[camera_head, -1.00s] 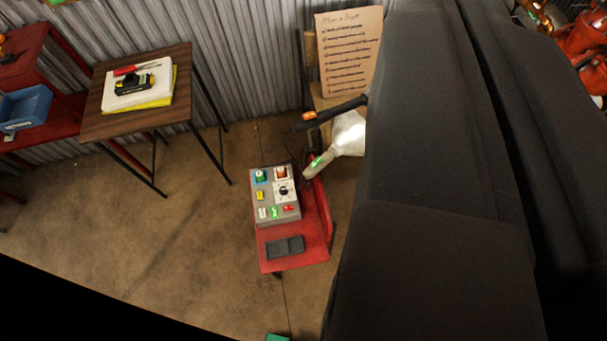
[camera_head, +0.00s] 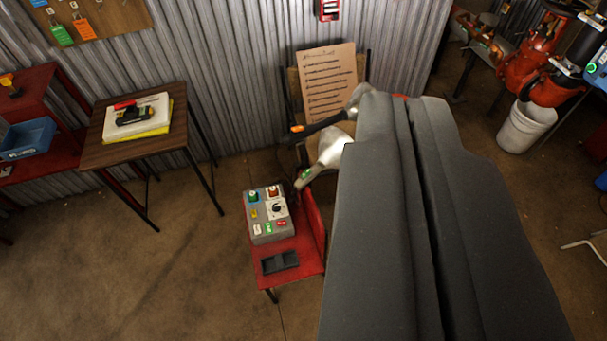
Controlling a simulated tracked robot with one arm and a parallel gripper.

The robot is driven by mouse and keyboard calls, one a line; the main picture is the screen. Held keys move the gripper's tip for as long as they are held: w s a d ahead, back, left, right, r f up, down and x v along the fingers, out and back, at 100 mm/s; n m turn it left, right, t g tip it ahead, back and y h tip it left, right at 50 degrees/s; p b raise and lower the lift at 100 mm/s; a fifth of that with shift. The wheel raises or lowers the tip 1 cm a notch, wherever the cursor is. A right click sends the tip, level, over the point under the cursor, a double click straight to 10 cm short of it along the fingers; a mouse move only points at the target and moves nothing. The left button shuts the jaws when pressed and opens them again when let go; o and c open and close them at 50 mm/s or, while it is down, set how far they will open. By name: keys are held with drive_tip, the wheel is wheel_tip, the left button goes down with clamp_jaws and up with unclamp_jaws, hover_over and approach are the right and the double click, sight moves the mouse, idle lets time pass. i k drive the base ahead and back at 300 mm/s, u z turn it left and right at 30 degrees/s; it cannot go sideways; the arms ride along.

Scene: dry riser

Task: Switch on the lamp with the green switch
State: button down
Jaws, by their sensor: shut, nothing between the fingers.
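A silver-white lamp or torch (camera_head: 331,150) with a tapering body leans by a chair beyond the red stand. A small green patch, seemingly its green switch (camera_head: 305,174), sits on its narrow lower-left end. I cannot tell whether it is lit. A dark lamp or torch (camera_head: 322,125) with an orange patch lies just above it. My gripper (camera_head: 408,112) is the large dark grey shape, its two halves closed together with a thin seam. Its tip overlaps the view right of the silver lamp and hides part of that area. I see no contact with the switch.
A grey control box (camera_head: 266,232) with coloured buttons and a dark tray (camera_head: 280,262) sit on a red stand (camera_head: 310,252). A written sheet (camera_head: 328,85) stands on the chair. A wooden table (camera_head: 95,150) is left; a white bucket (camera_head: 525,127) is right. Floor between is clear.

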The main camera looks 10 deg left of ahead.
sight(306, 173)
drive_tip(key=u, duration=0.3)
drive_tip(key=i, duration=1)
drive_tip(key=z, duration=0.05)
